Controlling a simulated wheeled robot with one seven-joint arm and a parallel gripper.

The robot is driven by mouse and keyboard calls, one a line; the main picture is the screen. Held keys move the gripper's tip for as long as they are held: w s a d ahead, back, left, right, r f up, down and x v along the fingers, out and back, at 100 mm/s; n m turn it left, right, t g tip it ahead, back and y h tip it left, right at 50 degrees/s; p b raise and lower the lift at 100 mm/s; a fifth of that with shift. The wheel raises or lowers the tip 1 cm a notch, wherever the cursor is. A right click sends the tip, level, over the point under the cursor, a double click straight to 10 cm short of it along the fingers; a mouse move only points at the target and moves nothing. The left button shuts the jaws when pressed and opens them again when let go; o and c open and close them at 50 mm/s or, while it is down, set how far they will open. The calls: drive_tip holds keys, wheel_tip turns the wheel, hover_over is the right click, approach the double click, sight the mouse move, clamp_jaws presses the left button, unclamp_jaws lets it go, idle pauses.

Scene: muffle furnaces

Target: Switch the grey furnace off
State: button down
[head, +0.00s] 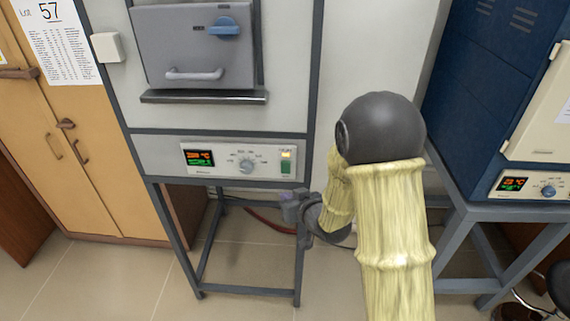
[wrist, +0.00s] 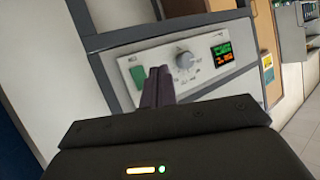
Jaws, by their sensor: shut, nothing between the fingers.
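The grey furnace (head: 195,50) stands on a dark frame left of centre in the head view, its door closed with a blue latch handle. Its control panel (head: 238,162) has a lit display (head: 200,158), a round dial (head: 246,166) and a green switch (head: 286,169) under a glowing orange lamp. In the wrist view the panel appears turned, with the green switch (wrist: 138,76), the dial (wrist: 185,60) and the lit display (wrist: 222,51). My gripper (head: 289,200) is shut and empty, just below the switch. Its fingers (wrist: 158,76) show between switch and dial; contact cannot be told.
A blue furnace (head: 480,90) with its own lit panel (head: 535,185) stands on a grey frame at the right. A wooden cabinet (head: 90,150) is at the left. Under the grey furnace, its stand (head: 248,293) is open, with a red hose on the floor behind.

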drive_tip(key=shift+a+y, duration=0.3)
drive_tip(key=shift+a, duration=0.15)
drive_tip(key=shift+w+r, duration=0.15)
drive_tip(key=p, duration=0.4)
approach(281, 167)
drive_tip(key=shift+s+a+f+x, duration=0.1)
drive_tip(key=shift+x, duration=0.75)
drive_tip(key=shift+s+a+f+x, duration=0.1)
drive_tip(key=shift+s+x, duration=0.05)
drive_tip(key=shift+x, duration=0.65)
drive_tip(key=shift+s+a+f+x, duration=0.1)
drive_tip(key=shift+a+x, duration=0.05)
drive_tip(key=shift+x, duration=0.7)
drive_tip(key=shift+w+r, duration=0.1)
drive_tip(key=shift+w, duration=0.35)
drive_tip(key=shift+w, duration=0.3)
drive_tip(key=shift+s, duration=0.1)
idle(0.3)
